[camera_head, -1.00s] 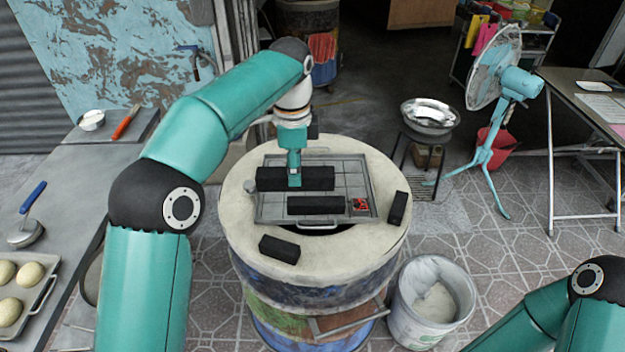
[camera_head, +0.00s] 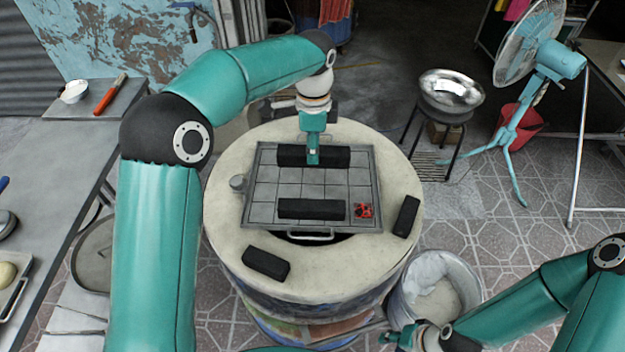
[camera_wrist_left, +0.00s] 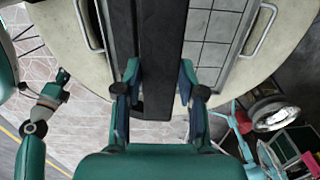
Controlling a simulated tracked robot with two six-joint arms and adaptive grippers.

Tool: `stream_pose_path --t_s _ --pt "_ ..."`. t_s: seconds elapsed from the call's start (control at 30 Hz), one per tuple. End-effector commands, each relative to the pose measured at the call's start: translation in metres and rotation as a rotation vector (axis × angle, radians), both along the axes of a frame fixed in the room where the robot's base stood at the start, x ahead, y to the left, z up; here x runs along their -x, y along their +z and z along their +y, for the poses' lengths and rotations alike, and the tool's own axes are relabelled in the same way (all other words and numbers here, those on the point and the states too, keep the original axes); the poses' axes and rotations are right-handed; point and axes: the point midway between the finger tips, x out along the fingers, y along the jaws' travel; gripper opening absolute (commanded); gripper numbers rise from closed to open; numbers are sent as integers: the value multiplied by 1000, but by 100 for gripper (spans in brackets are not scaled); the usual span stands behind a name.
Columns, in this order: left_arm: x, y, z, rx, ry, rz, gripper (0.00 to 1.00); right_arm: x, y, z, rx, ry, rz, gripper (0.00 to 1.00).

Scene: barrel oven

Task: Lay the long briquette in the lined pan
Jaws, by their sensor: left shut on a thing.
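My left gripper (camera_head: 313,158) is shut on the long black briquette (camera_head: 338,157), across its middle, over the far part of the gridded grey tray (camera_head: 262,205). In the left wrist view the briquette (camera_wrist_left: 162,45) runs up between the fingers (camera_wrist_left: 158,92); whether its underside touches the tray cannot be told. A shiny silver round pan (camera_head: 452,88) stands on a dark stand at the back right, apart from the briquette. My right gripper (camera_head: 400,338) is low in the head view, beside the barrel; its fingers are too small to read.
The tray lies on a round barrel top (camera_head: 225,205). Another black briquette (camera_head: 311,209) and a red-and-black piece (camera_head: 363,210) lie on it. Two short briquettes (camera_head: 266,263) (camera_head: 406,216) lie on the rim. A lined bucket (camera_head: 436,300) and a blue fan (camera_head: 545,70) stand to the right.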

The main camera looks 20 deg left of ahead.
Motion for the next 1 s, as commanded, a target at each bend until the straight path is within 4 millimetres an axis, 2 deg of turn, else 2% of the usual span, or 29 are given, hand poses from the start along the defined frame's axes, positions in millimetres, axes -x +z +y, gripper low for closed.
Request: stream_pose_path --t_s 0.1,0.3,0.47,0.77,1.0 --pt "1 -32 1 -1 2 7 17 0 2 0 0 0 0 40" --pt "1 -68 2 0 4 3 17 0 6 0 0 0 -1 40" --pt "1 -78 2 -1 5 0 17 0 7 0 0 0 -1 40" --pt "1 -115 2 -1 4 3 17 0 12 0 0 0 -1 40" --pt "0 -119 2 0 5 -1 17 0 12 0 0 0 -1 40"
